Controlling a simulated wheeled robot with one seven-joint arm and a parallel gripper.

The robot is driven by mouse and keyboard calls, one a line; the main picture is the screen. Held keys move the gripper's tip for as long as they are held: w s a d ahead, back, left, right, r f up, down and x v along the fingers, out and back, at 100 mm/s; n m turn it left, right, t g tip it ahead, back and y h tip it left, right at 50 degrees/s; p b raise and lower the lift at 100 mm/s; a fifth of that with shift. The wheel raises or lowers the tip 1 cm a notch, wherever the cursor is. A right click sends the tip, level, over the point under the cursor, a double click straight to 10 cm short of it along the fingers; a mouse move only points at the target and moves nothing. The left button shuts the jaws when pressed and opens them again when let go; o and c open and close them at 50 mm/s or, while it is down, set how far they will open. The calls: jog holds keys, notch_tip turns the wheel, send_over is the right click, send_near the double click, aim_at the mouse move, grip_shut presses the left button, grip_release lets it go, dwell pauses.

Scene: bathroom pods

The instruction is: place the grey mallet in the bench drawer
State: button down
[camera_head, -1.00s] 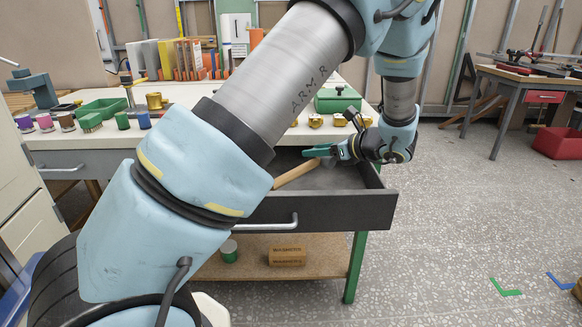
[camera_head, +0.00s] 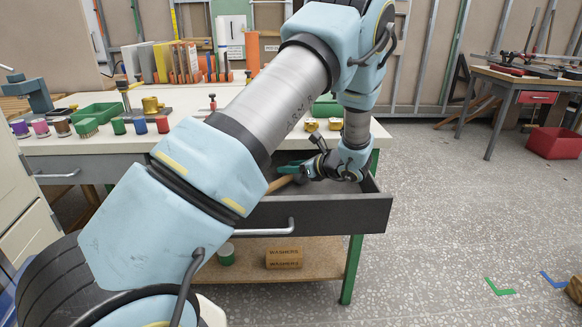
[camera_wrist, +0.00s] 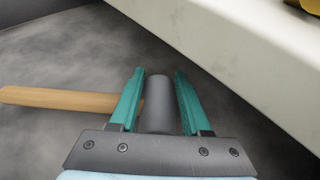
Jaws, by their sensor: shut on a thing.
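The grey mallet has a grey cylindrical head (camera_wrist: 158,102) and a pale wooden handle (camera_wrist: 58,98) that points left in the wrist view. My gripper (camera_wrist: 159,84) has its two green fingers on either side of the head and is shut on it. In the head view my gripper (camera_head: 290,169) is down inside the open bench drawer (camera_head: 325,214), below the bench top, with part of the handle (camera_head: 279,184) showing beside it. The dark drawer floor lies beneath the mallet in the wrist view. Whether the mallet touches it is hard to tell. My arm hides much of the drawer.
The bench top (camera_head: 75,144) overhangs the drawer's back and holds coloured pots, green trays and brass parts. A box (camera_head: 284,258) and a green tin (camera_head: 227,253) stand on the lower shelf.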

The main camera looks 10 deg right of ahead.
jog(key=shift+f, duration=0.3)
jog(key=shift+c, duration=1.8)
grip_release()
jog(key=shift+r, duration=0.2)
jog(key=b+v, duration=0.1)
jog(key=v, duration=1.1)
jog(key=shift+d, duration=0.1)
